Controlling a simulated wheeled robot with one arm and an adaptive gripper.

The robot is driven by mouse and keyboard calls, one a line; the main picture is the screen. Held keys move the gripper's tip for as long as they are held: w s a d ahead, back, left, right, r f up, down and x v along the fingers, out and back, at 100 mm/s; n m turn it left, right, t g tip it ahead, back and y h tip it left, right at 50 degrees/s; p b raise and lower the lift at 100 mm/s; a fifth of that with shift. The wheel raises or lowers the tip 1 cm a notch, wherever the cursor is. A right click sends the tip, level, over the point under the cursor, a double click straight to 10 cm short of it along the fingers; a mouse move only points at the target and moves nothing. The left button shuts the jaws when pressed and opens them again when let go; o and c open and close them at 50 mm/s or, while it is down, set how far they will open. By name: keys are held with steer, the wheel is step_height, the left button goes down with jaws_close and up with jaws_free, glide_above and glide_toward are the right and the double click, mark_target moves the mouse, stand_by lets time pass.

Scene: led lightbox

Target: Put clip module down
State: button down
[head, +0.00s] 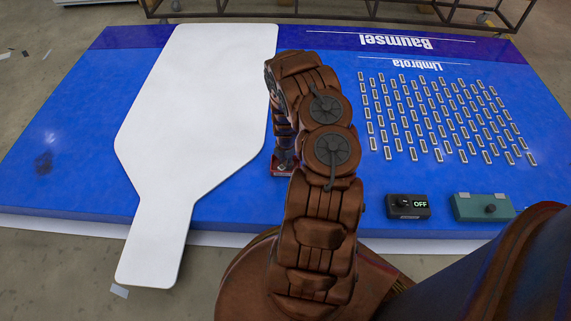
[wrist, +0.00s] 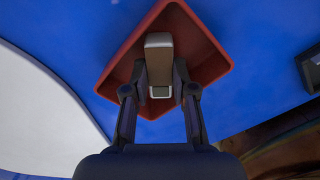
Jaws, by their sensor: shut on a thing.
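The clip module (wrist: 159,50) is a small block with a beige-brown top and a pale end. In the wrist view my gripper (wrist: 159,92) is shut on it, one finger on each side. The module and fingertips are over the red tray (wrist: 208,42), within its outline; I cannot tell whether the module touches the tray's floor. In the head view, my gripper (head: 284,147) points down at the tray (head: 281,169) on the blue panel, largely hidden by my arm. The module cannot be made out there.
A large white bottle-shaped board (head: 195,100) lies left of the tray on the blue panel (head: 70,120). Rows of small modules (head: 440,118) cover the right side. A black box reading OFF (head: 408,206) and a teal box (head: 481,207) sit near the front edge.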

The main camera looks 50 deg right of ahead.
steer(key=c, duration=0.9)
jaws_free()
steer(key=shift+c, duration=0.2)
steer(key=shift+r, duration=0.1)
step_height(320, 180, up, 12)
steer(key=f+p, duration=0.1)
steer(key=p, duration=0.3)
steer(key=s+a+r+m+g, duration=0.1)
steer(key=a+r+m, duration=0.3)
steer(key=a+r, duration=0.75)
steer(key=s+a+r+m, duration=0.2)
steer(key=a+r+m, duration=0.3)
steer(key=a+r, duration=0.65)
steer(key=s+a+r+m+g, duration=0.1)
steer(key=s+a+r+m, duration=0.1)
steer(key=s+a+r, duration=0.2)
steer(key=s+a+r+m+g, duration=0.1)
steer(key=s+a+r+m, duration=0.2)
steer(key=s, duration=0.8)
steer(key=s+a+r+m, duration=0.2)
steer(key=s+a+r, duration=0.4)
steer(key=s+r, duration=0.1)
steer(key=shift+s+a+r+m+g, duration=0.2)
steer(key=shift+a+r+m+g, duration=0.15)
steer(key=shift+r, duration=0.4)
